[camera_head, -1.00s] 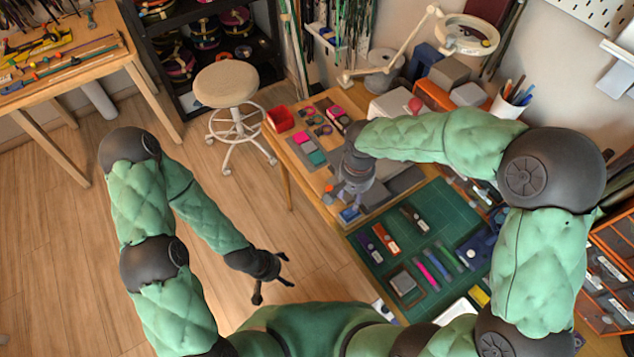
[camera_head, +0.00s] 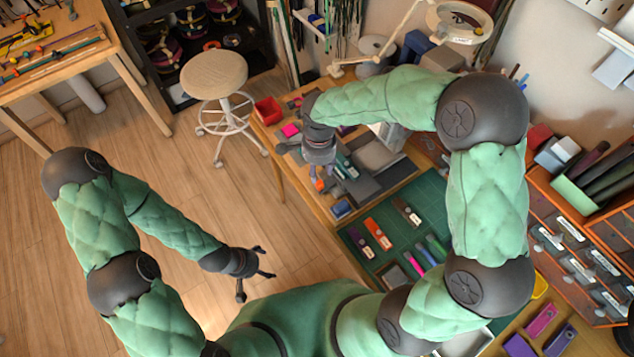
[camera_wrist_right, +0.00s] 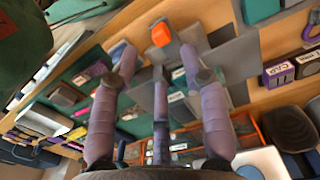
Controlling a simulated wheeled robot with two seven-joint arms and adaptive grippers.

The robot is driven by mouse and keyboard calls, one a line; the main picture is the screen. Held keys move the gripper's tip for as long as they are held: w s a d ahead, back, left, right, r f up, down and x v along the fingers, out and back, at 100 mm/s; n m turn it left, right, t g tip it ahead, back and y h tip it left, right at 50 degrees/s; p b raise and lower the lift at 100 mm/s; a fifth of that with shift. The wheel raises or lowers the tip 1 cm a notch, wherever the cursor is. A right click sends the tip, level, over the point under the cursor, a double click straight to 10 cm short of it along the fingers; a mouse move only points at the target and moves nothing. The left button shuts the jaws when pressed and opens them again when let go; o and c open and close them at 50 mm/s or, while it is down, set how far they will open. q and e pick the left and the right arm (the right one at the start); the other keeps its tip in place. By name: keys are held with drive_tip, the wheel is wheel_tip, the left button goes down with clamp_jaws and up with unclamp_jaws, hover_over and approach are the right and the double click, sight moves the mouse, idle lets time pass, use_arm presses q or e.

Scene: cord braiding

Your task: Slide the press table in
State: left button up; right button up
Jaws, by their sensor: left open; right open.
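A grey flat plate assembly, which seems to be the press table (camera_head: 397,171), lies on the workbench (camera_head: 283,172); I cannot tell its parts apart well. My right gripper (camera_head: 319,183) is low over its left part, pointing down, and hides some of it. In the right wrist view the right gripper's fingers (camera_wrist_right: 157,72) are spread, with nothing held between them. Grey plate (camera_wrist_right: 233,58) surface and a small orange block (camera_wrist_right: 161,34) show beyond the fingertips. I cannot tell whether a fingertip touches the plate. My left gripper (camera_head: 258,274) is open and empty over the floor, left of the bench.
A green cutting mat (camera_head: 428,212) with several small tools lies nearer than the plate. A red bin (camera_head: 268,110) stands at the bench's far left corner. A lamp (camera_head: 460,22) stands behind. A stool (camera_head: 214,75) stands on the floor, which is otherwise largely clear.

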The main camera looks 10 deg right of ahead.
sight(319, 183)
wheel_tip(319, 183, down, 9)
drive_tip(key=shift+r+b, duration=0.2)
drive_tip(key=shift+b, duration=0.9)
